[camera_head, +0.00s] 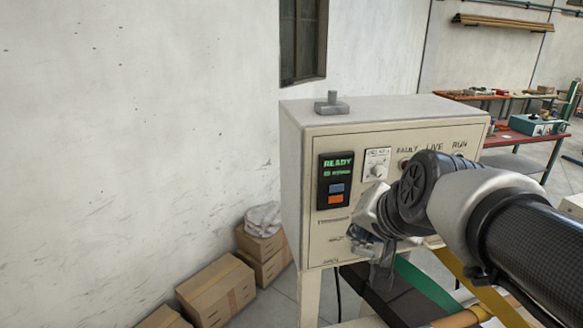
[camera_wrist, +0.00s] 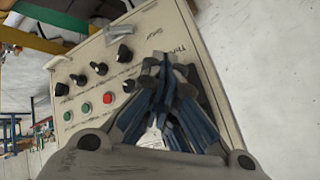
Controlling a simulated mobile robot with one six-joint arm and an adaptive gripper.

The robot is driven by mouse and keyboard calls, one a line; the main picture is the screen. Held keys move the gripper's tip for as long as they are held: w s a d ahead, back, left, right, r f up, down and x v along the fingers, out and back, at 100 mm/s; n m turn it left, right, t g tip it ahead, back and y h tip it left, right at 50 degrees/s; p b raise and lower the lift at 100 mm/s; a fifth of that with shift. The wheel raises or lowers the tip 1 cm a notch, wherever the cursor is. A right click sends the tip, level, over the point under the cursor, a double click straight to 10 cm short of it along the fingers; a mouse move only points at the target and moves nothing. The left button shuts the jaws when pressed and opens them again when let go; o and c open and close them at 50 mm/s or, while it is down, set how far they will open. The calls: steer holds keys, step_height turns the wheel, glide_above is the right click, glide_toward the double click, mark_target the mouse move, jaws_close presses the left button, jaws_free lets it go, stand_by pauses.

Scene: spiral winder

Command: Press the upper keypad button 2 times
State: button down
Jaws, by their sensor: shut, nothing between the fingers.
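The keypad (camera_head: 334,181) is a black unit on the left of the cream cabinet's front, with a lit green READY display. My gripper (camera_head: 372,250) is shut and empty, in front of the panel, to the right of and lower than the keypad. In the wrist view my gripper's fingers (camera_wrist: 168,75) are together over the panel. I cannot make out the keypad there; the fingers cover part of the panel.
The cream cabinet (camera_head: 365,112) has a grey fitting (camera_head: 331,103) on top. A white-plated knob (camera_head: 376,169) sits right of the keypad. The wrist view shows several black knobs, a red button (camera_wrist: 107,98) and green buttons. Cardboard boxes (camera_head: 217,290) stand on the floor at left.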

mark_target(337, 188)
steer(key=shift+w+a+p, duration=0.3)
steer(key=shift+w+p, duration=0.15)
steer(key=shift+w, duration=1)
steer(key=shift+w+a+p, duration=0.25)
steer(key=shift+w+p, duration=0.25)
steer(key=shift+w, duration=0.95)
steer(key=shift+w+a+p, duration=0.3)
steer(key=shift+w+p, duration=0.15)
steer(key=shift+w, duration=1)
steer(key=shift+w, duration=0.15)
steer(key=shift+w+a, duration=0.1)
steer(key=shift+w, duration=0.2)
steer(key=shift+w+a, duration=0.1)
steer(key=shift+w, duration=0.3)
steer(key=shift+s, duration=0.15)
steer(key=shift+s+d+b, duration=0.25)
steer(key=shift+s+b, duration=0.1)
steer(key=shift+s, duration=0.4)
steer(key=shift+w, duration=0.1)
